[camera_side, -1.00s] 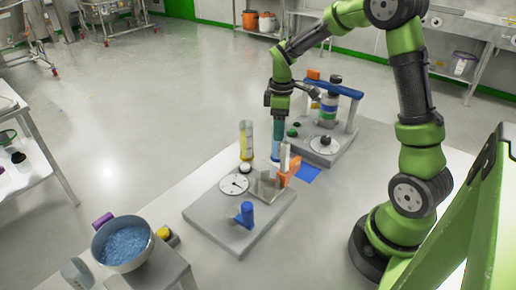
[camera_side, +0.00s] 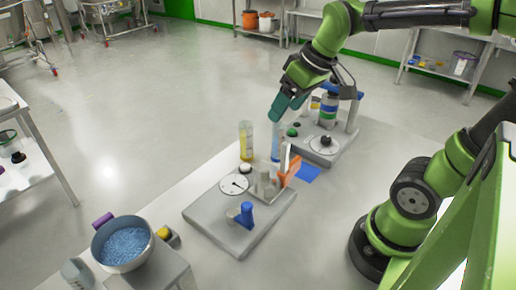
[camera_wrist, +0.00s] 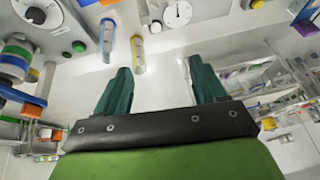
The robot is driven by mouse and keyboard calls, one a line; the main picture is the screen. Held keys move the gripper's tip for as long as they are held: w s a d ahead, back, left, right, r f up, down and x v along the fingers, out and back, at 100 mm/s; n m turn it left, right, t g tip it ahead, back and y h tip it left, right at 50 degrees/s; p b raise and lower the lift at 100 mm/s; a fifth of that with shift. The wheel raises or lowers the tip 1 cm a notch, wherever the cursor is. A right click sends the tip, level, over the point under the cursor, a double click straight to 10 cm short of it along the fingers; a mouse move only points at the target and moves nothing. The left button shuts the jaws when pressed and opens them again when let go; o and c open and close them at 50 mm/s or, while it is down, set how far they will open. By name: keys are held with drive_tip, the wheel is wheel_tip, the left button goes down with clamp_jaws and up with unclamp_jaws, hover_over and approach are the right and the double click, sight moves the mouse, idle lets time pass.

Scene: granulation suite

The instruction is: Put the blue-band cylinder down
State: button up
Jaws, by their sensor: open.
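The blue-band cylinder (camera_side: 276,143) stands upright on the table beside the yellow cylinder (camera_side: 246,141), to its right and apart from it. In the wrist view the blue-band cylinder (camera_wrist: 107,38) shows beyond the left finger, with the yellow cylinder (camera_wrist: 138,54) to its right. My gripper (camera_side: 281,110) is above the blue-band cylinder in the side view, tilted and clear of it. In the wrist view my gripper (camera_wrist: 161,78) has its teal fingers spread wide with nothing between them.
A grey device with a dial (camera_side: 233,184) and an orange part (camera_side: 291,170) sits in front. A second dial device (camera_side: 324,145) with a stacked coloured column stands behind right. A blue patch (camera_side: 308,173) lies between them. A bowl of blue granules (camera_side: 124,249) is front left.

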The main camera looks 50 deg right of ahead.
drive_tip(key=s+a+m+t+y, duration=0.1)
drive_tip(key=s+a+m+t, duration=0.1)
drive_tip(key=s+a+m, duration=0.1)
drive_tip(key=shift+s+a+f+m, duration=0.3)
drive_tip(key=shift+s+a, duration=0.15)
drive_tip(key=shift+s, duration=0.8)
